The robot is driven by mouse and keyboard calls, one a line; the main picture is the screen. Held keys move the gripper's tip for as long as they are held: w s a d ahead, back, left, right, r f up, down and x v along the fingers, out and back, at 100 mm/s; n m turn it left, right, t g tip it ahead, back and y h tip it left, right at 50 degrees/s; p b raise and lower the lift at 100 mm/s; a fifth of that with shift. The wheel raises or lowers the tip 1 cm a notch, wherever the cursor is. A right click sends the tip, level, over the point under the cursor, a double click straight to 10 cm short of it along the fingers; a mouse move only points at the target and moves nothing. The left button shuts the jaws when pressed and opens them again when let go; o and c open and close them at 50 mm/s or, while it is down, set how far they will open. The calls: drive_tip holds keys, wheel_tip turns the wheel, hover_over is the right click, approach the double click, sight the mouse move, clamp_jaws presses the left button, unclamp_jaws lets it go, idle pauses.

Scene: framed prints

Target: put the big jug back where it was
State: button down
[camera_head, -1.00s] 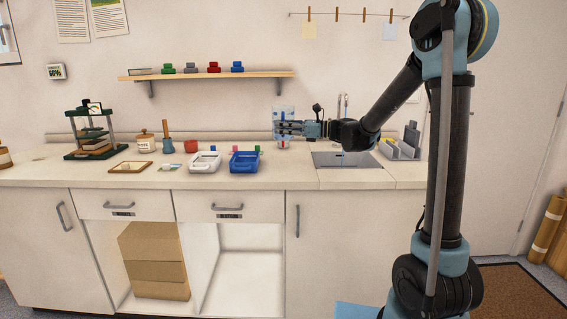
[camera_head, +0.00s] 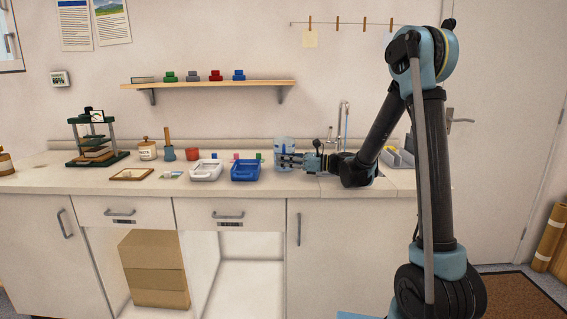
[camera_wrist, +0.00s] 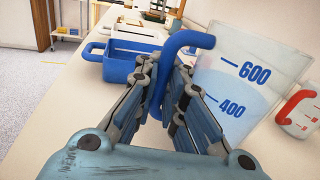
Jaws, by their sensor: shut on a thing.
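The big jug (camera_head: 284,147) is clear, with a blue handle and blue marks; 600 and 400 are readable in the wrist view (camera_wrist: 245,68). My gripper (camera_head: 288,160) comes at it from the right in the head view. In the wrist view, the fingers (camera_wrist: 166,88) are closed around the blue handle (camera_wrist: 188,42). The jug looks upright and is low, at the countertop (camera_head: 310,182). I cannot tell whether its base touches the counter. Its lower part is partly hidden by my fingers.
A blue tray (camera_head: 245,172) and a white tray (camera_head: 206,173) stand left of the jug. A smaller jug with a red handle (camera_wrist: 301,108) is close beside it in the wrist view. A tap (camera_head: 346,118) rises behind my wrist. A shelf (camera_head: 210,84) hangs above.

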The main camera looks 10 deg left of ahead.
idle(0.3)
drive_tip(key=c, duration=1.7)
unclamp_jaws()
drive_tip(key=d, duration=1.2)
drive_tip(key=shift+w, duration=0.2)
